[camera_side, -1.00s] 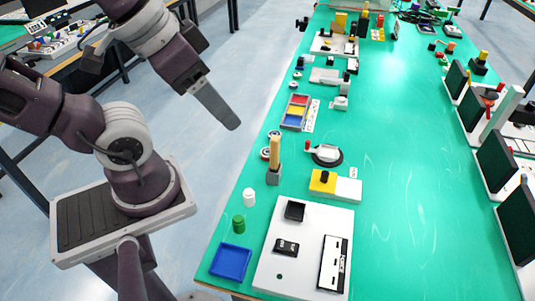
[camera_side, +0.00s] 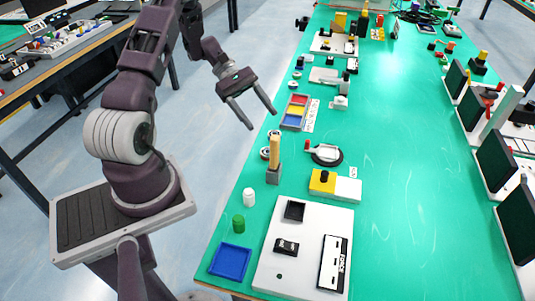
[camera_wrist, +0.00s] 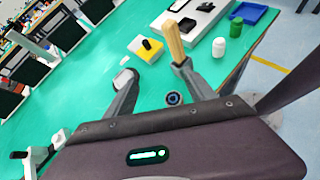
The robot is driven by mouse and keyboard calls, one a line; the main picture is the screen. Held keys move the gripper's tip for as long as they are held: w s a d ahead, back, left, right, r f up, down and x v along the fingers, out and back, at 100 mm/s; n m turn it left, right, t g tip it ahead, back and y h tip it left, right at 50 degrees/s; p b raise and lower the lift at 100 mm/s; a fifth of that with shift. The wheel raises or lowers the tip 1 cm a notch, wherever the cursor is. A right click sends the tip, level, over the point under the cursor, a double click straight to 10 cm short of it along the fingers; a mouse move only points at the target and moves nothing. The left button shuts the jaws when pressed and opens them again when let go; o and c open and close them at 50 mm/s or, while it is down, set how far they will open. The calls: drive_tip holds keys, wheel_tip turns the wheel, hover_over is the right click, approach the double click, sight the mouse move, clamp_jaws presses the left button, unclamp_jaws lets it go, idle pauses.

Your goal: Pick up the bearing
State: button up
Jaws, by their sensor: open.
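The wooden-handled post (camera_side: 274,152) stands close to the bearings; its handle also shows by a fingertip in the wrist view (camera_wrist: 174,40). Nearby are a tricolour tray (camera_side: 283,122), a yellow-and-white block (camera_side: 347,189) and a round black-based fixture (camera_side: 327,154). The table's middle is clear.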

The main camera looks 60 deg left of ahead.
sight(265, 150)
drive_tip(key=s+a+f+n+t+h, duration=0.1)
drive_tip(key=a+f+n+t, duration=0.1)
drive_tip(key=f, duration=0.3)
drive_tip(key=s+a+f+n+t, duration=0.1)
drive_tip(key=s+a+f+n, duration=0.15)
drive_tip(key=f, duration=0.25)
drive_tip(key=x, duration=0.5)
drive_tip(key=w+x, duration=0.1)
drive_tip(key=x, duration=0.1)
drive_tip(key=shift+w+d+r, duration=0.1)
drive_tip(key=shift+d+r, duration=0.05)
drive_tip(key=shift+r, duration=0.15)
clamp_jaws()
